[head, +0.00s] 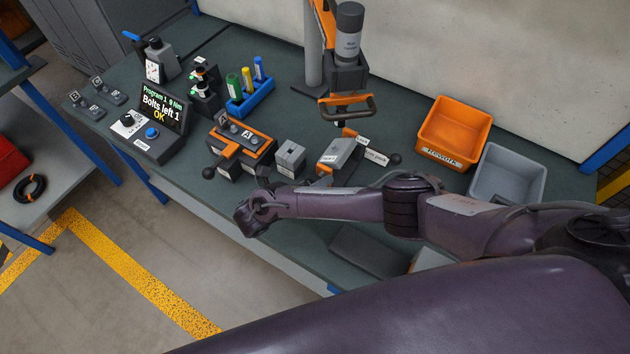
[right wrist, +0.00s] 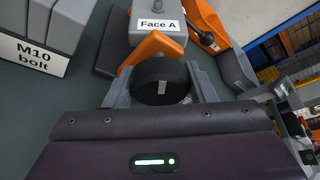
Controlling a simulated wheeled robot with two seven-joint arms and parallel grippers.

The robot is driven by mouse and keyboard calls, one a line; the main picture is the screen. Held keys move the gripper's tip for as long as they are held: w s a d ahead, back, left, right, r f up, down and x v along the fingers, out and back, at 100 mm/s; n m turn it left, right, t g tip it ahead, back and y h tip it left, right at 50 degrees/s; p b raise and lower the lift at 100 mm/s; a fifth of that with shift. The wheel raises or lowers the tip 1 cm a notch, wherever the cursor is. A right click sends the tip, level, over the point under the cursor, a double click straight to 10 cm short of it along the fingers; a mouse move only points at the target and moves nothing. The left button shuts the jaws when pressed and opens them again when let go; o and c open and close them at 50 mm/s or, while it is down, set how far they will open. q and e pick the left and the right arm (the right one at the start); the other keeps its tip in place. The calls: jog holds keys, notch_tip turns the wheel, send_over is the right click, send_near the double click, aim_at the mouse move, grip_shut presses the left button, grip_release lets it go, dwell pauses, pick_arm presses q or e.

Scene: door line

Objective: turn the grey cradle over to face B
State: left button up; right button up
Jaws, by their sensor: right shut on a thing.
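The grey cradle (head: 338,151) sits in an orange stand on the bench, with its "Face A" label upward. In the right wrist view the cradle (right wrist: 150,38) lies straight ahead, its label facing up. An orange crank arm (right wrist: 152,47) runs from it to a round black knob (right wrist: 158,82). My right gripper (right wrist: 160,86) is shut on that knob, one grey finger on each side. In the head view my arm hides most of this gripper. A lock pin with a black ball (head: 395,159) sticks out right of the cradle. My left gripper is not in view.
The grey M10 bolt box (head: 290,160) stands just left of the cradle. Further left is another orange-topped fixture (head: 240,138). A hanging tool (head: 348,50) is behind the cradle. An orange rework bin (head: 453,132) and a grey bin (head: 508,175) are right.

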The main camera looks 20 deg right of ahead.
jog(key=o, duration=1)
jog(key=shift+c, duration=0.2)
jog(key=p+v, duration=0.3)
jog(key=v, duration=0.4)
jog(key=shift+r+p, duration=0.1)
jog(key=shift+p, duration=0.2)
jog(key=shift+s+a, duration=0.15)
jog(key=shift+a, duration=0.25)
